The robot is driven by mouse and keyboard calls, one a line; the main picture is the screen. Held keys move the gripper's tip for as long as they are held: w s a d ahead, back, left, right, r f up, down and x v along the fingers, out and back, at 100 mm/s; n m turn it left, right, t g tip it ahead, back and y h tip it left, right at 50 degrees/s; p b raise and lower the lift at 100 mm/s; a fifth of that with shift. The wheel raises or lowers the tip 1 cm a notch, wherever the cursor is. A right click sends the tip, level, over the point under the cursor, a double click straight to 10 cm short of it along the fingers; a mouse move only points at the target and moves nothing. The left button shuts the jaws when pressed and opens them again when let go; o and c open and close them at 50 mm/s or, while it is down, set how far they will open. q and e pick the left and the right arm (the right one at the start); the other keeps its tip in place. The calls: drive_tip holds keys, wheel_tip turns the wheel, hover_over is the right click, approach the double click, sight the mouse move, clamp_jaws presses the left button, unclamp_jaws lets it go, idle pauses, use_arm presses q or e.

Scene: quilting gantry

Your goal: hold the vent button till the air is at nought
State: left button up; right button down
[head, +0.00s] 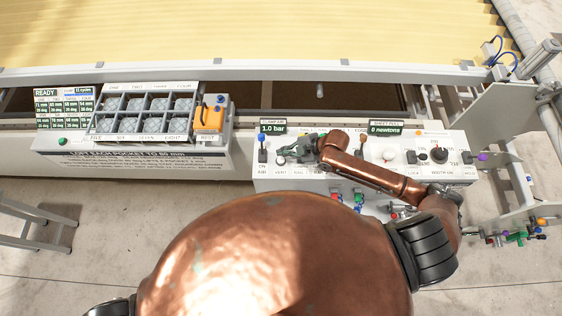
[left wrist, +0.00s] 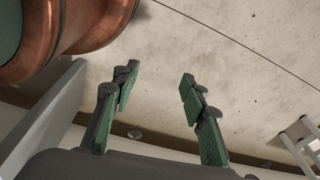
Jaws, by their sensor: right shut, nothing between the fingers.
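The control panel (head: 350,183) stands at the front of the gantry. Its clamp air display (head: 272,127) reads 1.0 bar. My right gripper (head: 284,159) is shut with nothing in it, its fingertips low over the panel above the label that seems to read VENT. The vent button itself is hidden under the fingers, so I cannot tell whether they touch or press it. My left gripper (left wrist: 155,95) is open and empty in the left wrist view, with bare floor behind its green-padded fingers. It does not show in the head view.
A direct pull display (head: 387,128) reads 0 newtons. A white knob (head: 388,154), a black knob (head: 438,154) and a lever (head: 262,150) stand on the panel. A tray of pockets (head: 145,112) and an orange block (head: 209,118) are to the left. A stool (head: 40,225) stands at lower left.

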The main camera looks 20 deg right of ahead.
sight(282, 160)
drive_tip(key=f+b, duration=0.1)
drive_tip(key=f, duration=0.1)
drive_tip(key=f+b, duration=0.1)
drive_tip(key=f, duration=0.1)
drive_tip(key=shift+w+a+f, duration=0.1)
drive_tip(key=shift+w+f, duration=0.05)
drive_tip(key=shift+w, duration=0.05)
drive_tip(key=shift+s, duration=0.2)
use_arm(q)
drive_tip(key=shift+g, duration=0.3)
drive_tip(key=shift+s+f, duration=1.8)
drive_tip(key=shift+s, duration=0.3)
drive_tip(key=shift+w, duration=0.2)
use_arm(e)
drive_tip(key=shift+f, duration=0.1)
drive_tip(key=shift+f+b, duration=0.15)
drive_tip(key=shift+b, duration=0.2)
use_arm(q)
drive_tip(key=shift+w+f, duration=0.1)
drive_tip(key=shift+f, duration=0.1)
use_arm(e)
drive_tip(key=shift+f, duration=0.2)
